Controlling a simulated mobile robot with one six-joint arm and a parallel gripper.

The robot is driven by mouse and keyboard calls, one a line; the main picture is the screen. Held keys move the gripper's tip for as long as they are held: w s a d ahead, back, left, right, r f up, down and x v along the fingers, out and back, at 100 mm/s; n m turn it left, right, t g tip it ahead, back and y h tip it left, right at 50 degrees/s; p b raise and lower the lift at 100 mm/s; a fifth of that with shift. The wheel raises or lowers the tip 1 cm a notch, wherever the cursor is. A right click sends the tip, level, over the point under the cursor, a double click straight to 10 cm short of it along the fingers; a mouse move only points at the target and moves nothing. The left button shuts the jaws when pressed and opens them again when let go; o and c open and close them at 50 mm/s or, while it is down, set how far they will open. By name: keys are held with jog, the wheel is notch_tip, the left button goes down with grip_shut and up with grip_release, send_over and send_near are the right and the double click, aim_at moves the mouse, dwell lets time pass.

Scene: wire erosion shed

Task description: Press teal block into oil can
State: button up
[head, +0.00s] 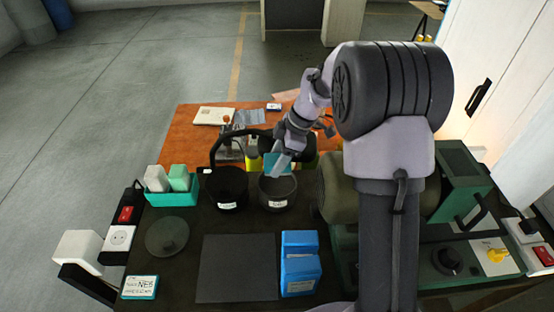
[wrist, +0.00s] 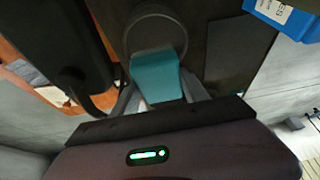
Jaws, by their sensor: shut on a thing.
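The teal block (head: 272,161) is between the fingers of my gripper (head: 281,165), tilted, at the rim of a grey open round can (head: 278,198) with a white label. In the wrist view the block (wrist: 157,76) sticks out from between the fingers (wrist: 160,98), and its far end overlaps the round can's rim (wrist: 129,32). I cannot tell whether the block touches the can. A black can (head: 227,192) with a tall curved handle and a white label stands just to its left. Both labels are too small to read surely.
A teal tray (head: 172,199) with a white and a green block stands at the left. A round lid (head: 166,236), a dark mat (head: 237,268) and blue boxes (head: 300,262) lie in front. A green machine (head: 463,180) stands at the right. The mat is clear.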

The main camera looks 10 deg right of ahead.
aim_at(272, 184)
jog(key=shift+s+f, duration=0.15)
jog(key=shift+f, duration=0.3)
jog(key=shift+f+b, duration=1.85)
jog(key=shift+f, duration=0.8)
jog(key=shift+f+b, duration=0.5)
jog(key=shift+b, duration=0.1)
jog(key=shift+r, duration=0.1)
jog(key=shift+r+p, duration=2.25)
jog(key=shift+r, duration=1.2)
